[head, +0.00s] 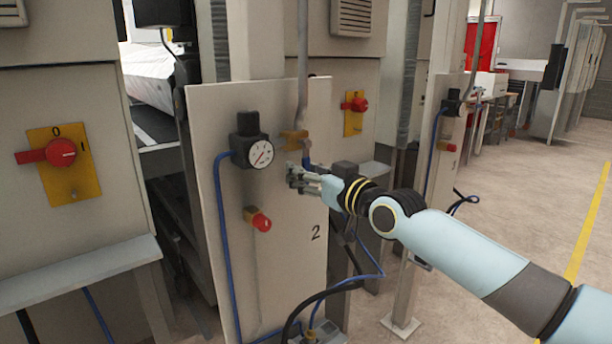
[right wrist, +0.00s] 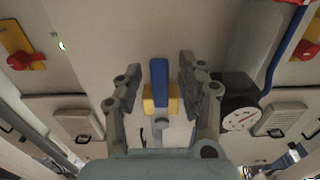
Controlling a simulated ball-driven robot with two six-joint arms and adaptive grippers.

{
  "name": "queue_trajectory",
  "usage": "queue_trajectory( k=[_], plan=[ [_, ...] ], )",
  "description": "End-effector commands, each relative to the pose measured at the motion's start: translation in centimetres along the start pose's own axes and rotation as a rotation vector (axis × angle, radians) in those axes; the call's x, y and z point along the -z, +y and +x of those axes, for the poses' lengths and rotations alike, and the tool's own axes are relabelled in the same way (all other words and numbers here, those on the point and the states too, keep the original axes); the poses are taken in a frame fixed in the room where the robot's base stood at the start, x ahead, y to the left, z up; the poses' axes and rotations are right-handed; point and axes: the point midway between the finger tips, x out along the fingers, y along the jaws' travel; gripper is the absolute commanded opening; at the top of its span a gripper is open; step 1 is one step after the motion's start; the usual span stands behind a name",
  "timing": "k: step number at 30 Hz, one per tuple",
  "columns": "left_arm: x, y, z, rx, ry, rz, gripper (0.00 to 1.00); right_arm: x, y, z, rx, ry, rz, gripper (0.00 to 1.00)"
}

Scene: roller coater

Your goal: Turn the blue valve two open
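The panel marked 2 (head: 290,235) carries a brass valve (head: 292,138) with a blue handle (head: 306,159), right of the round gauge (head: 260,154). In the right wrist view the blue handle (right wrist: 159,72) stands in front of the yellow brass body (right wrist: 172,103). My right gripper (head: 293,179) is at the panel, just below the valve. In the right wrist view its two fingers (right wrist: 159,80) are spread, one on each side of the handle, with gaps between. Whether the handle lies at fingertip depth is hard to tell. My left gripper is out of view.
A red knob (head: 260,221) sticks out below the gauge, and a blue hose (head: 222,230) runs down the panel's left side. A red switch on a yellow plate (head: 62,153) is at the left. A similar panel (head: 447,140) stands behind, with open floor at right.

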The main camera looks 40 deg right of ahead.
Motion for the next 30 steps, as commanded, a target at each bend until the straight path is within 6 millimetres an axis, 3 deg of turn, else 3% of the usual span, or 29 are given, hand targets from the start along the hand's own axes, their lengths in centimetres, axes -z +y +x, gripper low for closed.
queue_trajectory(
  k=[1,10,30],
  plan=[
    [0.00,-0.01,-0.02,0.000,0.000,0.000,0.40,0.00,0.00,-0.01,0.000,0.000,0.000,0.38],
    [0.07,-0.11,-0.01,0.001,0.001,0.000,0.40,-0.02,0.01,-0.03,0.000,0.000,0.000,0.00],
    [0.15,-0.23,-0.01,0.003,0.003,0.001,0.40,-0.16,0.00,-0.09,0.000,-0.003,0.000,0.00]
  ],
)
